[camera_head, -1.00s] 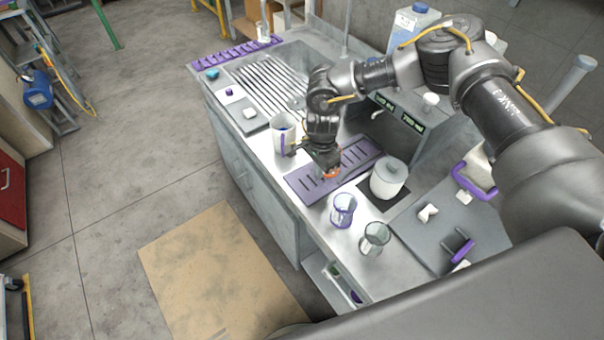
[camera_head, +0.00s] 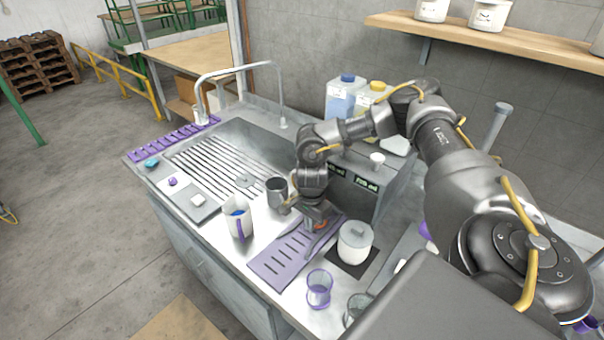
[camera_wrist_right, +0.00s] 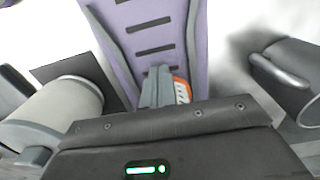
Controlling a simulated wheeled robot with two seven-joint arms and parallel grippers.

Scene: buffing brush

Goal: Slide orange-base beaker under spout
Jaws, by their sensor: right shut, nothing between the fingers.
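My right gripper (camera_head: 316,226) is shut and empty, pointing down over the slotted purple drip tray (camera_head: 279,262). In the right wrist view, its fingers (camera_wrist_right: 165,86) are together above the tray slots. A small orange patch shows at the fingertips in both views; I cannot tell whether it is part of the finger. No beaker with a clearly orange base can be made out. A clear beaker with purple trim (camera_head: 318,289) and a greyish glass beaker (camera_head: 357,309) stand on the counter in front of the tray. The dispenser (camera_head: 367,184) has lit displays; its spout is hidden behind my arm.
A white lidded pot (camera_head: 355,243) stands right of the tray. A dark grey mug (camera_head: 277,191) and a jug with a purple handle (camera_head: 238,220) stand left of it. A sink (camera_head: 232,160) with a tall faucet lies farther back. Bare counter lies by the front edge.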

